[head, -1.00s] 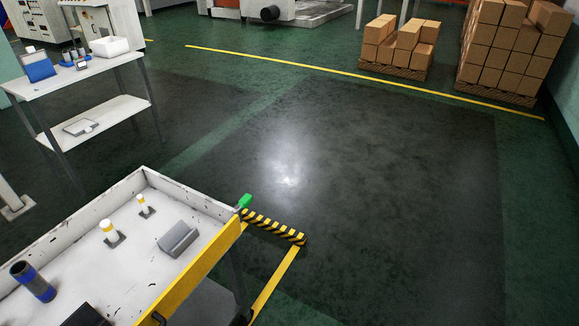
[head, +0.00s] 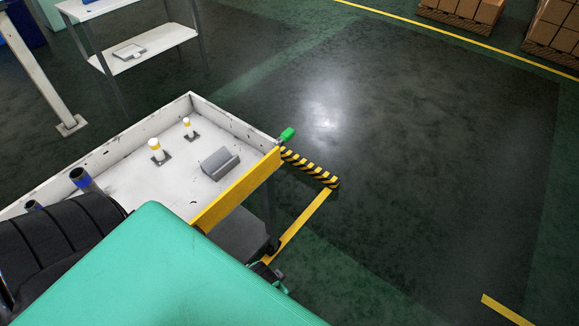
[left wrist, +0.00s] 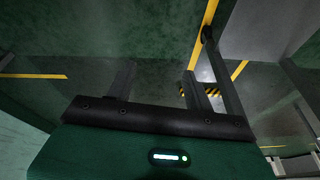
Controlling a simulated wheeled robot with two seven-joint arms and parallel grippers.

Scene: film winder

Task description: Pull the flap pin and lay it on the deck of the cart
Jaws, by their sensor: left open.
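The cart (head: 232,211) stands at lower left in the head view, with a white deck (head: 130,185) and a yellow front edge. A small green piece (head: 287,135) sits at the cart's right corner, at the end of the yellow edge. It may be the flap pin's handle; no pin shaft can be made out. My left arm's teal housing covers the near part of the cart in the head view. In the left wrist view, my left gripper (left wrist: 158,78) is open, with nothing between its fingers. It appears to be low, near a cart leg. My right gripper is out of view.
On the deck are a grey block (head: 220,163), two white-and-yellow posts (head: 157,150) and a dark blue-banded cylinder (head: 82,178). A black-and-yellow floor strip (head: 310,168) lies beside the cart. A white shelf table (head: 150,48) stands behind.

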